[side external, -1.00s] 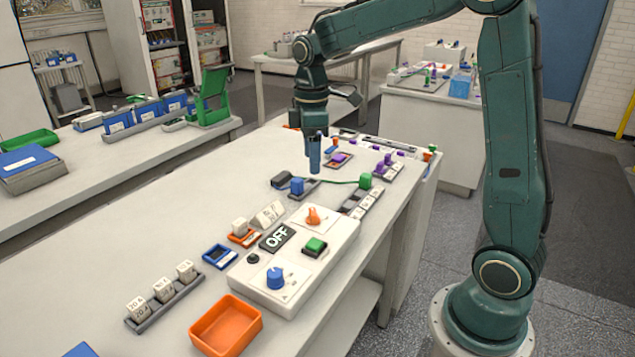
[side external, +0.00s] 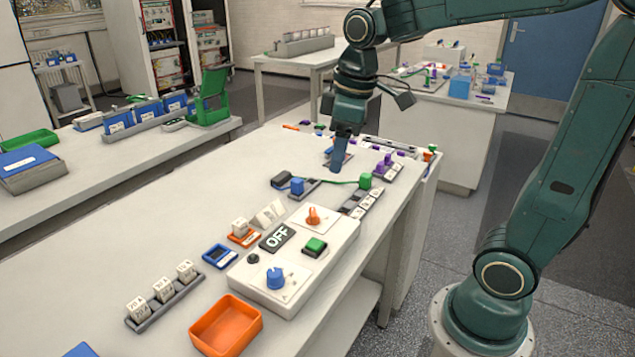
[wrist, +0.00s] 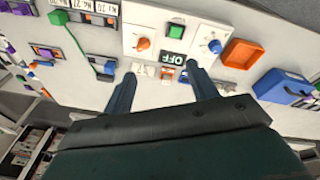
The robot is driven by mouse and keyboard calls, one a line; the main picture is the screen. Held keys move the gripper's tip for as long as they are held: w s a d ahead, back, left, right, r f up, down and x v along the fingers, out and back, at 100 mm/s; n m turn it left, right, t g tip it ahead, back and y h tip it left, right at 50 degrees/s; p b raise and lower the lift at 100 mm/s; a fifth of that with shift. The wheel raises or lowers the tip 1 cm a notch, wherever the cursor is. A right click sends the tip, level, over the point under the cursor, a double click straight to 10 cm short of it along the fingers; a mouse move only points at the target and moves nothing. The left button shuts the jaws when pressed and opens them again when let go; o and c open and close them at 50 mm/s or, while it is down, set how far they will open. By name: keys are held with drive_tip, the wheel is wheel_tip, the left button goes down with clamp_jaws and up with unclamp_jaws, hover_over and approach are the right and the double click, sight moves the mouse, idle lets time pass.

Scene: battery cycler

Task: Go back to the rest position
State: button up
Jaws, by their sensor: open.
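My gripper (side external: 338,156) hangs over the far part of the long white bench (side external: 120,262) in the side view, fingers pointing down. In the wrist view its two blue fingers (wrist: 162,82) stand apart with nothing between them. The white control box (side external: 300,256) lies nearer the camera, with an OFF display (side external: 277,238), an orange knob (side external: 313,214), a green button (side external: 315,244) and a blue knob (side external: 275,277). My gripper is well clear of the box.
An orange tray (side external: 226,324) and a grey rack of white blocks (side external: 165,299) stand at the near end. A green block (side external: 365,180) with a cable and a blue block (side external: 297,186) sit near my gripper. Another bench (side external: 60,185) stands at left.

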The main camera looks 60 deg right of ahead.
drive_tip(key=s+a+m+t, duration=0.1)
drive_tip(key=s+a+m, duration=0.1)
drive_tip(key=s, duration=0.4)
drive_tip(key=s+a+m+t, duration=0.1)
drive_tip(key=s+m+t, duration=0.1)
drive_tip(key=s, duration=0.4)
drive_tip(key=shift+s+a+f+m, duration=0.3)
drive_tip(key=shift+a+f+m, duration=0.05)
drive_tip(key=shift+m, duration=0.05)
